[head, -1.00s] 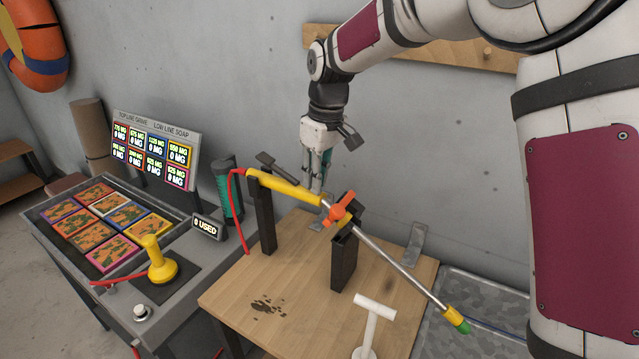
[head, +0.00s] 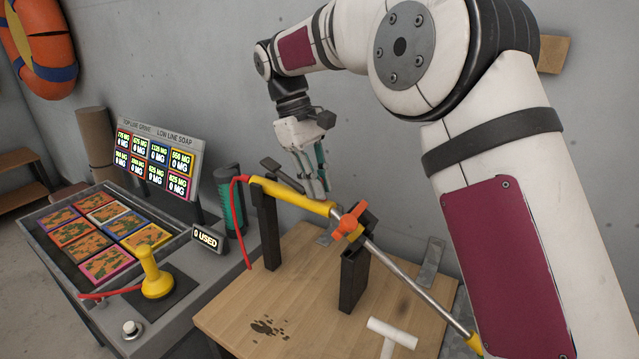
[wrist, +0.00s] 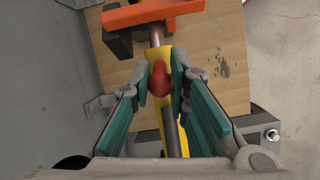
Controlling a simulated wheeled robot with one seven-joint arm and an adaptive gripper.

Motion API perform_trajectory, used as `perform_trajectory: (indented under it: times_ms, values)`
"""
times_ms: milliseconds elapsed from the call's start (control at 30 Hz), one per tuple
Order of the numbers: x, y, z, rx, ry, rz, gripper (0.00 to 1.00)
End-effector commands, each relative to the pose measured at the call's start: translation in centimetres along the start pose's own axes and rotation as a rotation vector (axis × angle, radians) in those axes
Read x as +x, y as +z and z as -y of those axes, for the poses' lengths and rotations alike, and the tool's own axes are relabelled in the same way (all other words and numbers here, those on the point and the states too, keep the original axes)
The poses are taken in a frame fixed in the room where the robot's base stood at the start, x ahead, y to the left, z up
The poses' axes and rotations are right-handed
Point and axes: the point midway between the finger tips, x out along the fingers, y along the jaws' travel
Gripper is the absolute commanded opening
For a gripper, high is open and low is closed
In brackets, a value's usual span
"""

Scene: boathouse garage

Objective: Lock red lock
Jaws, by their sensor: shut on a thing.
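The red lock (wrist: 160,80) is a small rounded red piece on the yellow handle of a spray lance. In the wrist view it sits between my two teal finger pads. My gripper (wrist: 161,78) is shut on it. In the head view my gripper (head: 318,193) is down at the lance, and the red lock cannot be made out there. The yellow handle (head: 285,193) lies across two dark posts, with a steel tube running down to the right. An orange piece (head: 350,222) sits on the lance just right of my fingers.
The wooden table (head: 300,310) carries the posts (head: 352,282) and a white T-shaped piece (head: 393,331). A red hose joins the handle's left end. At left stands a grey console with a yellow joystick (head: 154,275) and a screen (head: 155,152). A concrete wall is behind.

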Motion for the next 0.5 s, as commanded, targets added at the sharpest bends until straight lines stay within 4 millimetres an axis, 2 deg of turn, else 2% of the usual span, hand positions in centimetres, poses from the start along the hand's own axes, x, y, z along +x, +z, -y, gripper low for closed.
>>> perform_trajectory:
  times_ms: [267, 300, 367, 400, 500]
  values:
    - [0.10, -0.03, 0.08, -0.002, -0.002, 0.002, 0.00]
    - [0.11, -0.03, 0.08, -0.002, -0.002, 0.002, 0.20]
    - [0.10, -0.03, 0.08, -0.002, -0.002, 0.002, 0.34]
    - [0.09, -0.03, 0.08, -0.002, -0.002, 0.001, 0.37]
    - [0.07, -0.02, 0.06, -0.002, -0.002, 0.001, 0.37]
